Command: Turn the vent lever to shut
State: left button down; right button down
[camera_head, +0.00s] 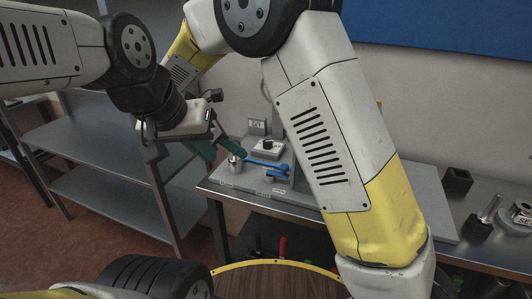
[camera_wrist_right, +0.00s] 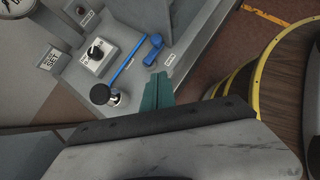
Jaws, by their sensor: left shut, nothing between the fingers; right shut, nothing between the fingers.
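The vent lever (camera_wrist_right: 123,70) is a blue rod on a grey panel, with a blue piece (camera_wrist_right: 155,42) at one end. Its other end reaches a black knob (camera_wrist_right: 100,93) beside a silver post. In the head view the lever (camera_head: 262,164) lies right of my right gripper (camera_head: 232,150). My right gripper's teal fingers (camera_wrist_right: 158,92) are shut and empty, beside the lever and apart from it in the picture.
A grey shelf rack (camera_head: 100,190) stands left. A round wooden top with a yellow rim (camera_head: 270,265) is in front. A black box (camera_head: 457,180) stands at right.

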send_near(282, 173)
jog(key=shift+s+a+f, duration=0.15)
jog(key=shift+f, duration=0.45)
jog(key=shift+s+a+f, duration=0.15)
jog(key=shift+a+f, duration=0.05)
jog(key=shift+f, duration=0.45)
jog(key=shift+w+d+f, duration=0.15)
jog(key=shift+w+d, duration=0.35)
jog(key=shift+d, duration=0.35)
jog(key=shift+w+d+f, duration=0.2)
jog(key=shift+w+d, duration=0.25)
jog(key=shift+d, duration=0.4)
